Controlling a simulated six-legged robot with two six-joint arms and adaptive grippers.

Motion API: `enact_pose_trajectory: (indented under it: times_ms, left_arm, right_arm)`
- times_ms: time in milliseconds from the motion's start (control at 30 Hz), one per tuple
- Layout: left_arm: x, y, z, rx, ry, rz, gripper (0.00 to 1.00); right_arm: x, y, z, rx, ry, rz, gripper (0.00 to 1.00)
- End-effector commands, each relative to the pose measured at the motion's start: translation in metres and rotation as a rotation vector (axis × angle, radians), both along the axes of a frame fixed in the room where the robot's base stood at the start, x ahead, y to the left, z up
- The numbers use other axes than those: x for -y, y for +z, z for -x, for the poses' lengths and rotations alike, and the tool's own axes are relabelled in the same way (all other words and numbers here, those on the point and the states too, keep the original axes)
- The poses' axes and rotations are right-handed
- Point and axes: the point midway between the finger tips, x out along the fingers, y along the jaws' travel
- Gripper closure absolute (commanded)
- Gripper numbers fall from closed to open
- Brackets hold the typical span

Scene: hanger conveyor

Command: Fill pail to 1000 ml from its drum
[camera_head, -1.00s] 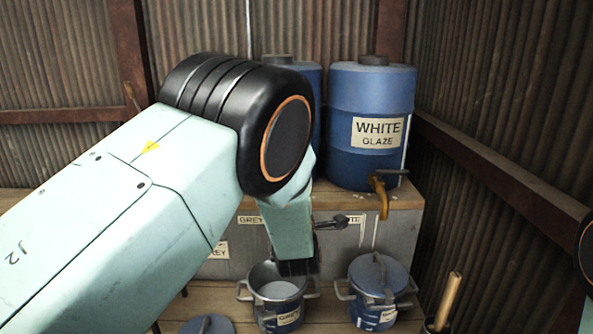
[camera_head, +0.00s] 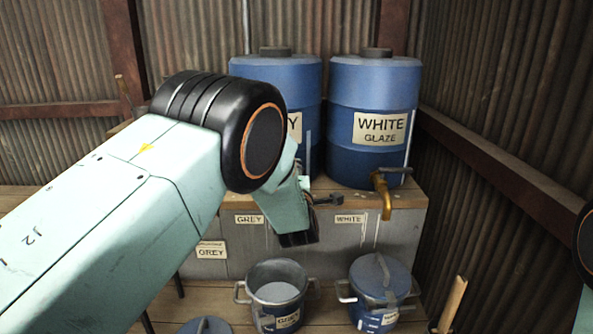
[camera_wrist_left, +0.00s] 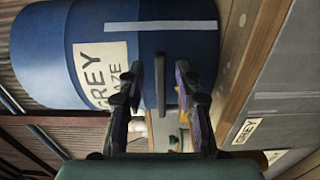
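The open blue pail (camera_head: 262,318) labelled GREY stands at lower centre in the head view, with a pale grey surface inside; I cannot tell whether this is liquid or its bottom. The blue grey-glaze drum (camera_head: 275,72) stands on the bench behind my left arm; its label shows in the left wrist view (camera_wrist_left: 100,65). My left gripper (camera_head: 298,240) is above and behind the pail, by the bench front. In the wrist view its fingers (camera_wrist_left: 155,75) are apart, with a thin grey bar (camera_wrist_left: 160,85) between them, perhaps the tap handle. Contact is unclear. My right gripper is out of view.
A white-glaze drum (camera_head: 375,90) with a brass tap (camera_head: 385,200) stands right of the grey drum. A lidded blue pail (camera_head: 378,285) stands right of the open one. A loose lid (camera_head: 207,326) lies at lower left. A wooden handle (camera_head: 452,303) rises at lower right.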

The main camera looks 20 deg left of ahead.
Motion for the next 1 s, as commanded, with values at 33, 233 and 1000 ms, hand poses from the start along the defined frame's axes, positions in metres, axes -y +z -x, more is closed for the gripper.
enact_pose_trajectory:
  times_ms: [33, 233, 1000]
  left_arm:
    - [-0.002, -0.001, -0.005, -0.001, 0.0, 0.0, 0.66]
    - [-0.005, 0.0, -0.018, -0.001, 0.0, -0.001, 0.66]
    - [-0.006, 0.0, -0.021, -0.002, -0.001, -0.002, 1.0]
  right_arm:
    - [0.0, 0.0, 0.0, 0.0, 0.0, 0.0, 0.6]
    - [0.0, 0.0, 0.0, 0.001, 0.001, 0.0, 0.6]
    - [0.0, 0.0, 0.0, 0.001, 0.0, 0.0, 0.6]
